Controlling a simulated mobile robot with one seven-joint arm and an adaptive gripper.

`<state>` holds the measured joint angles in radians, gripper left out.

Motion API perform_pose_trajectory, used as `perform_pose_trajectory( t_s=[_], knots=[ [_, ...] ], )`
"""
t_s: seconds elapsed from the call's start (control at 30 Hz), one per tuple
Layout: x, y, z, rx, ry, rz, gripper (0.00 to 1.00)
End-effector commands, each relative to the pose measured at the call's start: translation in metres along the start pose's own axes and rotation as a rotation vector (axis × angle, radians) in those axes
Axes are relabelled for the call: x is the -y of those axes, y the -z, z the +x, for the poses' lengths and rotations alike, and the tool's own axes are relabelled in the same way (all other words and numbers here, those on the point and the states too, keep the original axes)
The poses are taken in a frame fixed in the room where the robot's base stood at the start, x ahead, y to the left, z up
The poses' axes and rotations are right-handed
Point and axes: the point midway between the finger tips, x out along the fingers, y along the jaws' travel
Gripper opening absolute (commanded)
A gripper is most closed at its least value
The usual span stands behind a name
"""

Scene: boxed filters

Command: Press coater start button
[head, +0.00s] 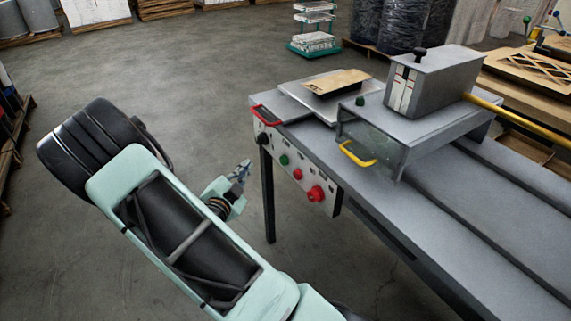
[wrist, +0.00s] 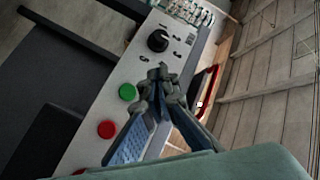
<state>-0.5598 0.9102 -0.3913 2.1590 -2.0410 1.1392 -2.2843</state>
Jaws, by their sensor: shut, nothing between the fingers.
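The coater (head: 430,170) is a grey bench machine with a light control panel (head: 300,172) on its front left face. A green button (head: 284,160) sits on the panel between a black knob (head: 262,139) and a red button (head: 297,174). A larger red knob-like button (head: 316,193) is at the panel's right end. My gripper (head: 243,170) is shut and empty, just left of the panel in the head view. In the wrist view, the shut fingertips (wrist: 158,72) appear between the black knob (wrist: 158,40) and the green button (wrist: 127,92). Contact with the panel cannot be told.
A red handle (head: 266,115) and a yellow handle (head: 357,155) stick out from the machine. A flat brown piece (head: 337,82) lies on a plate on top. A yellow bar (head: 515,118) extends at right. The floor left of the machine is open.

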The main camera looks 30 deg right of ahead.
Motion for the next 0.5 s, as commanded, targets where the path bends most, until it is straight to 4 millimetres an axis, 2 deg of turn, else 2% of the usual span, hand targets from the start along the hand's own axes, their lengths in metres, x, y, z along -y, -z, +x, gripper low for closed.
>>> perform_pose_trajectory(
  t_s=[0.1, 0.2, 0.5],
  knots=[
    [-0.017, -0.018, 0.000, 0.034, 0.001, -0.117, 0.00],
    [-0.023, -0.025, 0.000, 0.048, 0.003, -0.164, 0.00],
    [-0.024, -0.026, -0.001, 0.051, 0.003, -0.178, 0.00]
  ],
)
